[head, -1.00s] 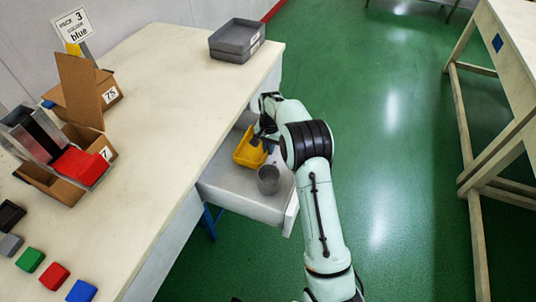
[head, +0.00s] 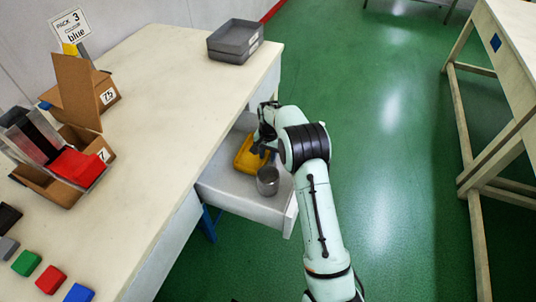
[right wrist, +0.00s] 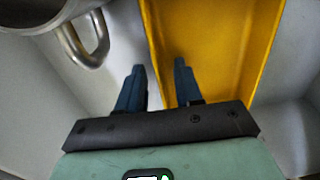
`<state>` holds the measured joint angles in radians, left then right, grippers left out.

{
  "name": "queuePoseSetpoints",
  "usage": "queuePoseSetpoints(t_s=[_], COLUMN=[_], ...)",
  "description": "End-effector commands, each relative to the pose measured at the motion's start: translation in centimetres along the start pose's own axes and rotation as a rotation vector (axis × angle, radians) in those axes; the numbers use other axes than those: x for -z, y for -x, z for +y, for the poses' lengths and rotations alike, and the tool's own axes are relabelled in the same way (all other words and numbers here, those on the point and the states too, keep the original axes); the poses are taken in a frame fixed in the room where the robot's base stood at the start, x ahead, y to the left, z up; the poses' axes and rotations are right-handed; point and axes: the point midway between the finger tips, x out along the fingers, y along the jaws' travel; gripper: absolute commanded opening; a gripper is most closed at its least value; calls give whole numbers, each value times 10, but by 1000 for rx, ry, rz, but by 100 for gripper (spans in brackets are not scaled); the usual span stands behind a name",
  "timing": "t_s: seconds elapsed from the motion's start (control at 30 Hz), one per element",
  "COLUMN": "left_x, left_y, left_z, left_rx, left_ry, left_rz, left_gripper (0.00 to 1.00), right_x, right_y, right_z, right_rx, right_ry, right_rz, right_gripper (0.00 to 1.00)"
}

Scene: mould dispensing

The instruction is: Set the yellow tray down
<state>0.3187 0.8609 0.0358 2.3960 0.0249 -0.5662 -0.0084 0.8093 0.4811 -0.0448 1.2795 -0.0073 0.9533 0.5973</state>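The yellow tray (head: 243,166) lies in the open drawer (head: 225,192), and looks flat on its floor. In the right wrist view the tray (right wrist: 225,45) fills the upper middle. My right gripper (right wrist: 160,68) has its two dark fingers apart, one on each side of the tray's near side wall, with a visible gap around it. In the head view the right gripper (head: 262,146) is over the tray and partly hidden by its own wrist. My left gripper is not in view.
A grey metal mug (head: 268,181) stands in the drawer close beside the tray; its handle (right wrist: 90,45) is near the left finger. The table (head: 165,125) carries a grey bin (head: 235,42), cardboard boxes (head: 75,95) and several coloured blocks. Green floor lies right.

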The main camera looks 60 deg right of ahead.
Motion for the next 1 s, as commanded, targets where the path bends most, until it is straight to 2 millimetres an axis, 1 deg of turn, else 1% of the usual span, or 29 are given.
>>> queuePoseSetpoints(t_s=[0.17,0.4,0.5,0.6,0.77,1.0], left_x=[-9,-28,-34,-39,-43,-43], left_y=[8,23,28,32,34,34], left_z=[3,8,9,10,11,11], left_rx=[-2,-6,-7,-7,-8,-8], left_ry=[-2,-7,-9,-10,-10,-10], left_rz=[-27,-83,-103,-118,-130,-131], left_gripper=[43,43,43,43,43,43], right_x=[1,1,0,0,0,0], right_y=[28,81,98,111,120,120], right_z=[-1,-1,0,0,0,0], right_rx=[3,3,3,2,1,0], right_ry=[0,1,1,0,0,0], right_rz=[5,4,3,2,2,1], right_gripper=[35,35,35,35,35,35])
